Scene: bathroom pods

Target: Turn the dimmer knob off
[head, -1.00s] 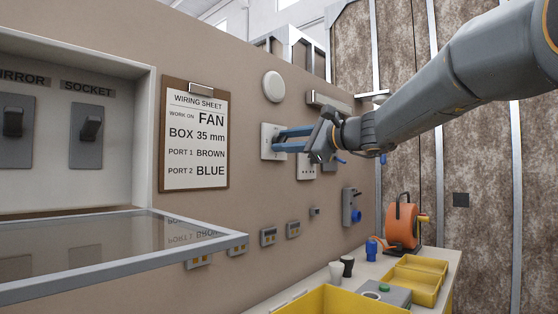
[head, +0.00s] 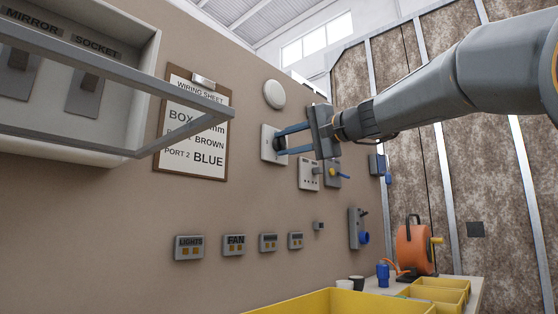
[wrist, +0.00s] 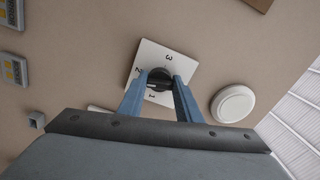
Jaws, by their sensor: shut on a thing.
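The dimmer knob (wrist: 159,79) is dark and round, on a white square plate (wrist: 149,54) marked 1, 2 and 3. The plate also shows on the wall in the head view (head: 266,142), below a round white disc. My gripper (wrist: 160,85) is shut on the knob, with a blue finger on each side of it. In the head view my gripper (head: 280,142) reaches the plate from the right. The fingers partly hide the knob, and I cannot tell which number it points to.
A grey-framed panel (head: 185,130) juts out at the left, overlapping the wiring sheet (head: 209,160). Other switch plates (head: 309,174) sit close to the right of the knob's plate. Yellow bins (head: 345,302) and an orange reel (head: 411,249) are below.

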